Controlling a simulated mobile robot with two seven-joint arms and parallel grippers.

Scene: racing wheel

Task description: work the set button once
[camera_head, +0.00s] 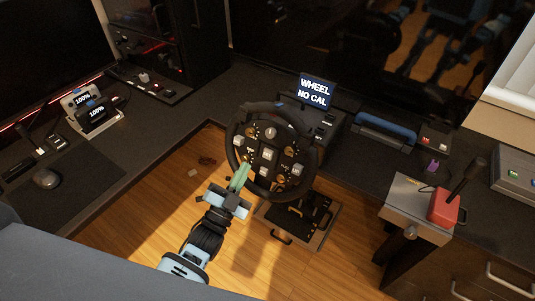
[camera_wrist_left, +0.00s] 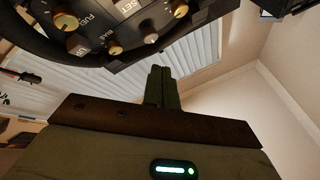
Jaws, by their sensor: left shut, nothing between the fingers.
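The racing wheel (camera_head: 279,143) stands at the desk's inner edge, with several buttons and knobs on its face. In the left wrist view, the set button (camera_wrist_left: 129,7) is a pale square cap marked SET at the top edge, partly cut off. I cannot pick it out by its label in the head view. My left gripper (camera_head: 242,172) is shut and empty, its green fingers at the wheel's lower left. In the left wrist view its fingertips (camera_wrist_left: 161,70) sit below the panel; contact with the wheel cannot be told. My right gripper is not in view.
A small display (camera_head: 315,92) behind the wheel reads WHEEL NO CAL. Pedals (camera_head: 300,214) stand on the floor below. Open floor lies left of the wheel.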

